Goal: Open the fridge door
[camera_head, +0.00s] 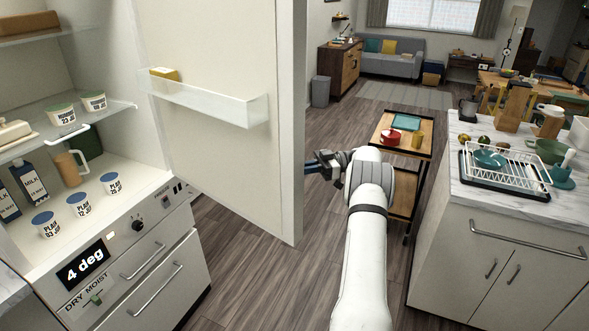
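The fridge door (218,90) stands open, swung out from the fridge (150,215) on the left, with its inner side and a clear door shelf (205,103) facing me. My gripper (312,165) is at the door's right-hand free edge, by its outer side. The dark fingers point left toward the door. The fingertips are small and partly hidden, so I cannot tell whether they are open or shut, or whether they touch the handle. The handle itself is not clearly visible.
Inside the fridge are yogurt cups (79,205), milk cartons (28,180) and a jug (70,168). A wooden trolley (405,135) stands beyond my arm. A white counter (500,225) with a dish rack (503,168) is on the right. Wooden floor lies clear below the door.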

